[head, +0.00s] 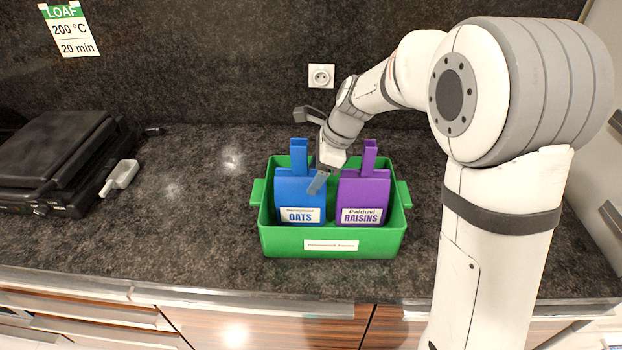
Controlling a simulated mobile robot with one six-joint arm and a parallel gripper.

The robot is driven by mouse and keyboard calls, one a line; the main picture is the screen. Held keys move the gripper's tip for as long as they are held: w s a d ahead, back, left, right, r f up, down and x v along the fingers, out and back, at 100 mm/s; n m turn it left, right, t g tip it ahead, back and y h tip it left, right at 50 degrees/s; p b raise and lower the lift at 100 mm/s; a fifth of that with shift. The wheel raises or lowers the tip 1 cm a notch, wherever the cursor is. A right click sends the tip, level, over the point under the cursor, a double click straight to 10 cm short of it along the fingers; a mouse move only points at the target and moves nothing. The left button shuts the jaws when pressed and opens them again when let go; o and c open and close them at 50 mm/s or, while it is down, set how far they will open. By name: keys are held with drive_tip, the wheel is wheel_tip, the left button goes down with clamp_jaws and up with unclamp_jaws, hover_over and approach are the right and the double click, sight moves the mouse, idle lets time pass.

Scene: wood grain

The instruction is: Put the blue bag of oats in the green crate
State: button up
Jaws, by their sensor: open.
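The blue bag of oats (291,193) stands upright in the left half of the green crate (281,243). Its label reads OATS and faces the front. A purple bag of raisins (365,190) stands beside it in the right half of the crate. My gripper (318,179) is open above the crate, at the right upper edge of the blue bag and near the gap between the two bags. One finger overlaps the blue bag in the picture; I cannot tell whether it touches. The other finger is partly hidden.
A black grill appliance (55,160) stands at the far left, with a small white scoop-like item (120,177) beside it. A recipe card (68,30) and a socket (321,76) are on the back wall. The dark counter (185,220) left of the crate is clear.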

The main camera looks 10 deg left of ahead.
drive_tip(key=v, duration=0.9)
drive_tip(key=s+d+f+n+t+h, duration=0.1)
drive_tip(key=s+d+n+h, duration=0.1)
drive_tip(key=s+d+n, duration=0.6)
drive_tip(key=s+d+f+n+t+h, duration=0.1)
drive_tip(key=s+d+n+t+h, duration=0.1)
drive_tip(key=s+d+n, duration=0.7)
drive_tip(key=s, duration=0.4)
drive_tip(key=shift+s+d+f+t, duration=0.3)
drive_tip(key=shift+s+f, duration=0.05)
drive_tip(key=shift+s, duration=0.05)
